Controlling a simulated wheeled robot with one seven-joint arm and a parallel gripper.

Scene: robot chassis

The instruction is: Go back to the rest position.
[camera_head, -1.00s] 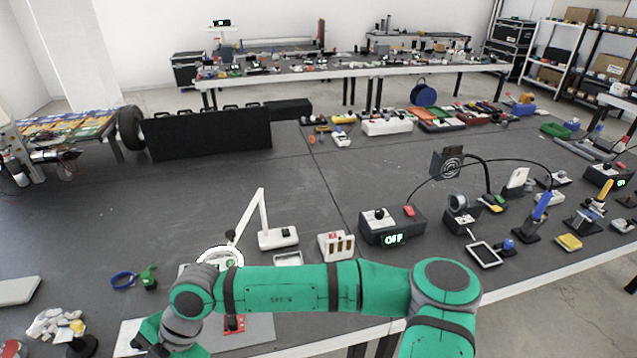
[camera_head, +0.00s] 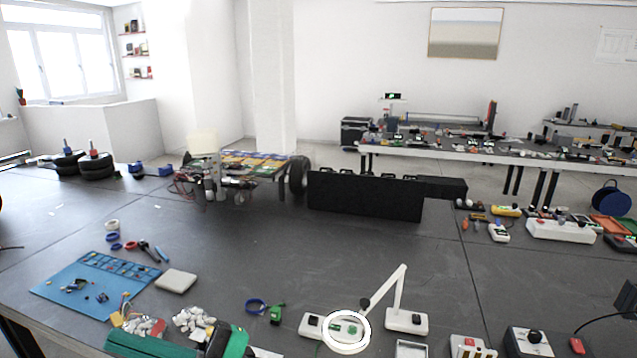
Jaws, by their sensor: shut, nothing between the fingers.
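Only a short piece of my green arm shows, at the bottom left edge of the head view, with a dark joint beside it. My gripper is outside the picture, so its fingers cannot be seen. The part of the arm in view is low, in front of the near table edge, close to a pile of white pieces (camera_head: 193,322).
The grey table (camera_head: 260,262) fills the foreground, with a clear middle. A magnifier lamp (camera_head: 388,290) stands at the front right. A blue mat (camera_head: 60,288) with small parts lies left. A black panel (camera_head: 364,196) and a chassis with boards (camera_head: 255,166) stand behind.

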